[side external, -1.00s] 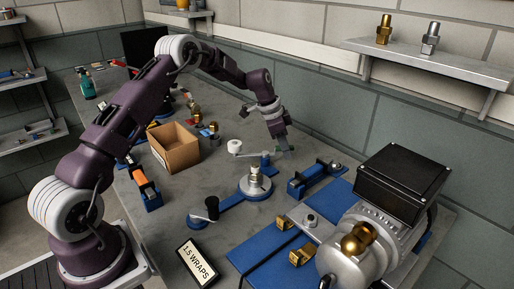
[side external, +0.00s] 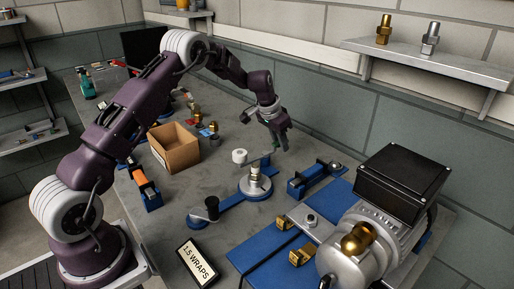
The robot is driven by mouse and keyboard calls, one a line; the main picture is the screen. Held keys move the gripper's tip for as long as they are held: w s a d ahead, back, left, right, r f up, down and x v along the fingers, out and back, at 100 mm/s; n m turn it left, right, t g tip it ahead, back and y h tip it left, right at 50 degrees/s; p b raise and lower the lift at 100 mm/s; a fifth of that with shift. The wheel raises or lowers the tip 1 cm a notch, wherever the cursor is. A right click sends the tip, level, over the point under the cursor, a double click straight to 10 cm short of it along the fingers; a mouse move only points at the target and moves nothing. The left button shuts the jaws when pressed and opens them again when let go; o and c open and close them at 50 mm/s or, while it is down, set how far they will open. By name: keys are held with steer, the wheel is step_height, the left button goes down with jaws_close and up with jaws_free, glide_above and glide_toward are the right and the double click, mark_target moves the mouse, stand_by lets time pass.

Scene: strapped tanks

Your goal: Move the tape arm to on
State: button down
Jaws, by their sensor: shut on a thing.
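The tape arm carries a white tape roll (side external: 240,156) at its left end. Its thin bar runs right, behind the metal fitting (side external: 255,174) on the round blue-and-silver base (side external: 256,187). The fitting stands upright. A blue bar joins this base to a dark spool (side external: 211,206) at the front left. My gripper (side external: 279,149) points down just behind and to the right of the fitting, at the far end of the tape arm. It is shut on the tape arm's end; the grip itself is small and partly hidden.
An open cardboard box (side external: 174,148) stands left of the tape arm. A blue holder (side external: 314,178) is close on the right, and a silver machine with a black box (side external: 397,187) stands front right. A "1.5 WRAPS" sign (side external: 198,263) stands in front.

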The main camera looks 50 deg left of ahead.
steer(key=shift+a+n, duration=0.25)
steer(key=shift+n, duration=0.05)
steer(key=a+n, duration=0.1)
steer(key=n+y, duration=0.1)
steer(key=n, duration=0.1)
steer(key=shift+s+a, duration=0.15)
steer(key=shift+a, duration=0.2)
steer(key=c, duration=1.2)
jaws_free()
steer(key=v, duration=0.8)
steer(key=shift+o, duration=0.3)
steer(key=shift+d, duration=0.15)
